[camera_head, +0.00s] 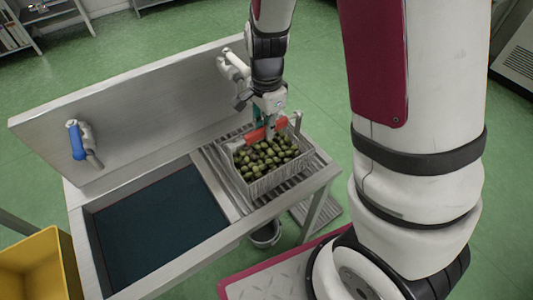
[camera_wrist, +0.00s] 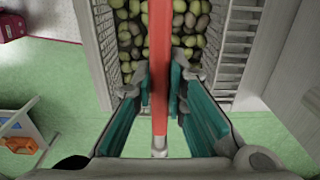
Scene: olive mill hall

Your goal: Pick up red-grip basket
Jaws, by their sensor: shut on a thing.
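The red-grip basket is a pale mesh basket (camera_head: 268,184) full of green and dark olives. It sits on the slatted drainer at the right end of the steel sink unit in the head view. Its red grip (camera_head: 258,134) runs across the top. In the wrist view the red grip (camera_wrist: 159,70) passes between the teal finger pads of my gripper (camera_wrist: 160,88), with olives (camera_wrist: 130,30) below. My gripper is shut on the red grip. In the head view my gripper (camera_head: 268,125) is above the basket and partly hides the grip.
The sink basin (camera_head: 150,235) lies left of the basket, beside the slatted drainer (camera_head: 312,180). A steel backsplash (camera_head: 130,115) with a blue-handled tap (camera_head: 76,140) stands behind. A yellow bin (camera_head: 40,265) is at the lower left, and a bucket (camera_head: 265,235) is under the drainer.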

